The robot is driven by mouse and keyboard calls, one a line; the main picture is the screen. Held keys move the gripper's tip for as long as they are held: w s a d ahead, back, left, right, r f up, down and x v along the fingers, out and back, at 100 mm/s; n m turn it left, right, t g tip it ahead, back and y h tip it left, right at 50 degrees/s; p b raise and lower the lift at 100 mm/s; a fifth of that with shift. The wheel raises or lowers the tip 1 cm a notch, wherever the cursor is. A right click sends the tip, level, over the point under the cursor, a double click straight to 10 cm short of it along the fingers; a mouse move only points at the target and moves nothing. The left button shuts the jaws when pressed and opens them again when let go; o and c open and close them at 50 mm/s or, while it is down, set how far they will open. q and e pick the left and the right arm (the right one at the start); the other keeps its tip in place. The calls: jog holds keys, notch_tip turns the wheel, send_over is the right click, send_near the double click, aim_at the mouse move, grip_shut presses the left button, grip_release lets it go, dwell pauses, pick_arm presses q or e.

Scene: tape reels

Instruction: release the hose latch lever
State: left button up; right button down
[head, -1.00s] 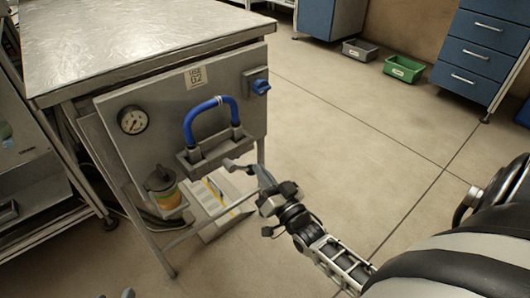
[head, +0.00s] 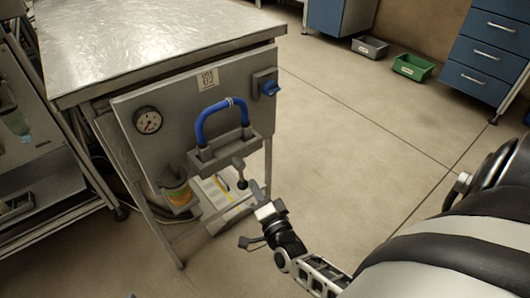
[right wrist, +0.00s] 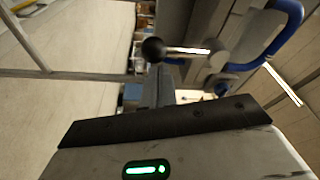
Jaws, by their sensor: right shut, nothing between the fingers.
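The latch lever (head: 239,168) hangs from the grey bracket (head: 222,154) under the blue hose loop (head: 223,107). Its black knob (head: 242,184) points down in the head view. In the right wrist view the black knob (right wrist: 153,49) and pale lever rod (right wrist: 188,51) lie just beyond the fingertips, with the blue hose (right wrist: 284,38) at right. My right gripper (head: 257,188) is shut and empty, just below and right of the knob. It also shows from behind in the right wrist view (right wrist: 160,72). Whether it touches the knob is unclear. My left gripper is not seen.
A jar (head: 176,189) stands at lower left of the bracket. The floor to the right is open, with green (head: 413,66) and grey bins (head: 370,46) far off.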

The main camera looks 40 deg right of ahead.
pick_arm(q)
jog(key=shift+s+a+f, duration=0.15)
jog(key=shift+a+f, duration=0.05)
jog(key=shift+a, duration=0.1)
pick_arm(e)
jog(key=shift+a+m, duration=0.2)
jog(key=shift+m, duration=0.1)
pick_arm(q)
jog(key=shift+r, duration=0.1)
pick_arm(e)
jog(key=shift+d, duration=0.1)
